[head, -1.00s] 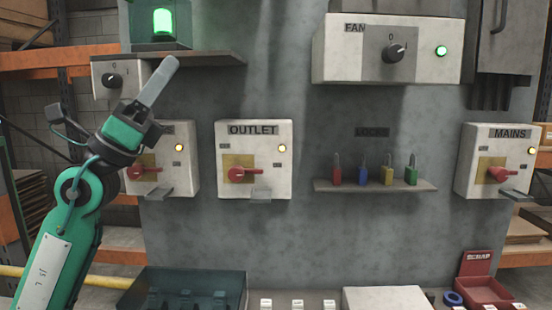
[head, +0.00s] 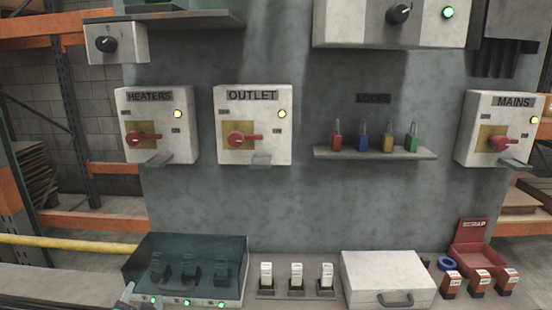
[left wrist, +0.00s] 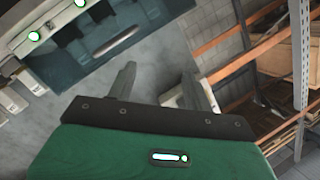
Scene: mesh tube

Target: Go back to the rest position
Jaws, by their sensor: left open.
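My left gripper (left wrist: 160,84) is open and empty in the left wrist view, its two grey fingers apart above the bench area. In the head view only a grey tip of the left gripper (head: 128,296) shows at the bottom left, in front of the dark teal box (head: 190,248). Most of the left arm is out of the frame. My right gripper is not in view.
The wall panel holds the HEATERS (head: 157,125), OUTLET (head: 253,125) and MAINS (head: 497,130) switch boxes. Several small padlocks stand on a shelf (head: 375,154). A white case (head: 388,275) and a red scrap bin (head: 478,250) stand on the bench.

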